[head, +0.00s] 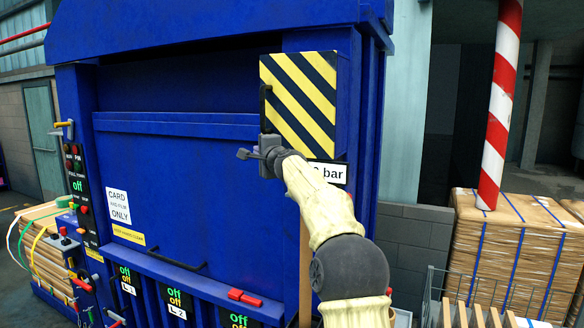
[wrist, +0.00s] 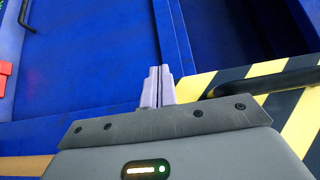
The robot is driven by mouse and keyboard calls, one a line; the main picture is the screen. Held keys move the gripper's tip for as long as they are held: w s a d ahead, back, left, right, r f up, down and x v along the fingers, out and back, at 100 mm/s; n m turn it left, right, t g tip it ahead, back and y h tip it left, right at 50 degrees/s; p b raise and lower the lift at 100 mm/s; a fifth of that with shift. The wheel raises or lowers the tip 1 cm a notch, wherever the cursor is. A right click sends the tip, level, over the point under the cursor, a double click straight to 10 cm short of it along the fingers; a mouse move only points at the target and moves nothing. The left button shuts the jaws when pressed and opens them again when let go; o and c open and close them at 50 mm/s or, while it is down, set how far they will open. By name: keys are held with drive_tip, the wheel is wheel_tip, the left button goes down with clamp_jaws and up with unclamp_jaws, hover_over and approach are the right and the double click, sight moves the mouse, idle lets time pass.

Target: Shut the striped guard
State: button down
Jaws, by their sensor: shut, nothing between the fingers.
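The striped guard (head: 298,100) is a yellow-and-black panel on the upper right of the blue machine, with a dark upright handle (head: 265,103) on its left edge. My gripper (head: 243,153) is at the guard's lower left corner, its fingers pointing left, and it hides that corner. In the wrist view my gripper's pale fingers (wrist: 158,88) are together and empty, in front of the blue machine. There the guard (wrist: 232,75) lies to their right, with its dark handle (wrist: 265,80) apart from the fingertips. How far the guard stands open is hard to tell.
The blue machine (head: 180,185) fills the left and middle, with a dark bar handle (head: 165,255) and a red latch (head: 244,297) low on its front. A control panel (head: 77,185) is at left. Wrapped cardboard bales (head: 510,245) and a red-white post (head: 500,100) stand at right.

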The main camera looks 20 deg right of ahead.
drive_tip(key=s+a+b, duration=0.4)
drive_tip(key=s+a, duration=0.5)
drive_tip(key=a, duration=0.1)
drive_tip(key=shift+s, duration=0.15)
drive_tip(key=shift+d, duration=0.1)
drive_tip(key=s+a+f+n+g+b, duration=0.1)
drive_tip(key=s+f+n+g, duration=0.4)
drive_tip(key=f, duration=1)
drive_tip(key=s+a+f+n+g, duration=0.1)
drive_tip(key=s+f+n+g, duration=0.35)
drive_tip(key=f, duration=0.95)
drive_tip(key=s+d+f+n+g, duration=0.1)
drive_tip(key=s+f+n+g, duration=0.2)
drive_tip(key=s+f, duration=0.6)
drive_tip(key=s+d+f+n+g+h+b, duration=0.1)
drive_tip(key=s+f+n+g, duration=0.2)
drive_tip(key=s+f, duration=0.7)
drive_tip(key=s+n, duration=0.1)
drive_tip(key=s, duration=0.7)
drive_tip(key=shift+s+f+n, duration=0.2)
drive_tip(key=shift+s+n, duration=0.15)
